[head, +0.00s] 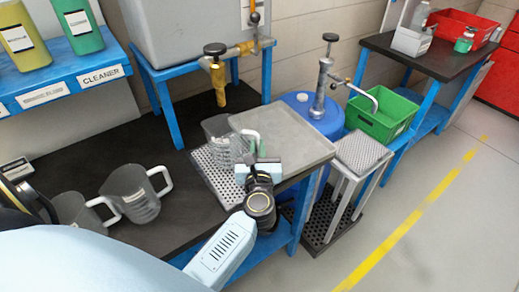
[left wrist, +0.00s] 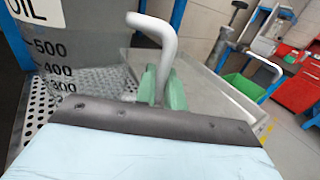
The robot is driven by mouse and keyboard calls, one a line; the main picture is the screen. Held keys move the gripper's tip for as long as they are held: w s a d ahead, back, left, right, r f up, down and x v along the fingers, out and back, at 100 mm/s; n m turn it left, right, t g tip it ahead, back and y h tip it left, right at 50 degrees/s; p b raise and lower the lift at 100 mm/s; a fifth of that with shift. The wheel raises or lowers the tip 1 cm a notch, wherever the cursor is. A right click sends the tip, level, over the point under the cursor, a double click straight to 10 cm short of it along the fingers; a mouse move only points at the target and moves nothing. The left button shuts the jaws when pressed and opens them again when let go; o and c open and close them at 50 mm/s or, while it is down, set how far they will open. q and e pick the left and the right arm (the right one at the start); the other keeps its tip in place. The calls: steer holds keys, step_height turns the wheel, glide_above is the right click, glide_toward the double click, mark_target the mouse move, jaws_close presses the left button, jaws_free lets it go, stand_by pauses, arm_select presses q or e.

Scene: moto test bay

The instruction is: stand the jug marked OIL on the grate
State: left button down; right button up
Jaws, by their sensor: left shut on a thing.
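A clear grey jug (head: 217,139) with measuring lines is over the perforated metal grate (head: 207,167) on the dark bench, below the brass tap. In the left wrist view, the jug (left wrist: 82,38) shows part of a label reading OIL, and the perforated grate (left wrist: 38,103) is beneath it. The jug looks upright; I cannot tell whether its base touches the grate. My left gripper (head: 258,148) is shut on the jug's white handle. Its green fingertips (left wrist: 163,88) lie on both sides of the handle in the left wrist view. My right gripper is out of view.
Two more clear jugs (head: 132,195) stand on the bench at left. A grey flat plate (head: 285,130) adjoins the grate. A brass tap (head: 218,82) hangs above. A blue drum (head: 322,116), a green bin (head: 381,117) and a perforated-top stand (head: 361,150) are to the right.

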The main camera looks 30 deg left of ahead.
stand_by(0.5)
arm_select(q)
steer(key=shift+f+b, duration=0.45)
steer(key=shift+b, duration=0.05)
stand_by(0.4)
steer(key=c, duration=1.4)
jaws_free()
steer(key=b+v, duration=0.1)
steer(key=v, duration=1.2)
steer(key=shift+s+d, duration=0.2)
